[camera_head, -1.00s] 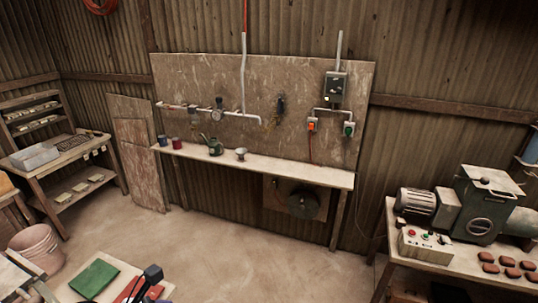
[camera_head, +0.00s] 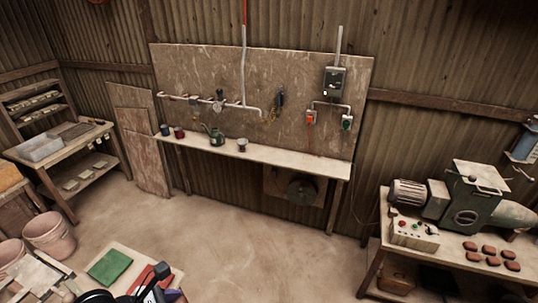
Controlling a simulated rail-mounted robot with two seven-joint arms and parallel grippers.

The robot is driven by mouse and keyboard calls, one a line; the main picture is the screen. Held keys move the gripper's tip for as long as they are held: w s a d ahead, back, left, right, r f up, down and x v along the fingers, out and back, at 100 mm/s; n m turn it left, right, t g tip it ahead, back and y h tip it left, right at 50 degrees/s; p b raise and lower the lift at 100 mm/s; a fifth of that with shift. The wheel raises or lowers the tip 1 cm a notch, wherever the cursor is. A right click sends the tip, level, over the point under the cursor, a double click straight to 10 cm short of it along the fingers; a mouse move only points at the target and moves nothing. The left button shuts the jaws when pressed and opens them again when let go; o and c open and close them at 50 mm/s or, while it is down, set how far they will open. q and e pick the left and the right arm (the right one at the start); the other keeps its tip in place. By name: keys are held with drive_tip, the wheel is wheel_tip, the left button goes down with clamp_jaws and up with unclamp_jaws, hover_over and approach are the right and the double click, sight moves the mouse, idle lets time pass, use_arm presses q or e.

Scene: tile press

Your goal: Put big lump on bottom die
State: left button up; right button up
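Several reddish-brown lumps (camera_head: 491,257) lie in rows on the bench at the right, beside a grey-green machine. They look alike in size, and I cannot single out a big one. I cannot make out a bottom die. Black jointed parts (camera_head: 150,283) reach in at the bottom edge over a low table. They look like part of my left arm or gripper, cut off by the frame. No fingertips show clearly, so I cannot tell open from shut. My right gripper is not in view.
The right bench (camera_head: 455,262) carries the machine (camera_head: 470,205) and a control box (camera_head: 414,234). A green mat (camera_head: 109,267) lies on the low front table. Pink buckets (camera_head: 50,236) stand at the left. The middle floor (camera_head: 235,235) is clear.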

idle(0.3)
use_arm(q)
drive_tip(key=n+t+y, duration=0.1)
drive_tip(key=n, duration=0.1)
drive_tip(key=w+a+n+t+y, duration=0.1)
drive_tip(key=shift+a+r+n, duration=0.1)
drive_tip(key=shift+a+n, duration=0.1)
drive_tip(key=shift+n, duration=0.2)
drive_tip(key=shift+r+n+t+y, duration=0.3)
drive_tip(key=shift+n+t+y, duration=0.1)
drive_tip(key=shift+n+y, duration=0.35)
drive_tip(key=shift+s+d+f, duration=0.1)
drive_tip(key=shift+s+d, duration=0.2)
drive_tip(key=shift+d, duration=0.25)
drive_tip(key=shift+s+d+f+h, duration=0.15)
drive_tip(key=shift+d+f+h, duration=0.05)
drive_tip(key=shift+f+h, duration=0.05)
drive_tip(key=shift+a, duration=0.1)
drive_tip(key=shift+f, duration=0.1)
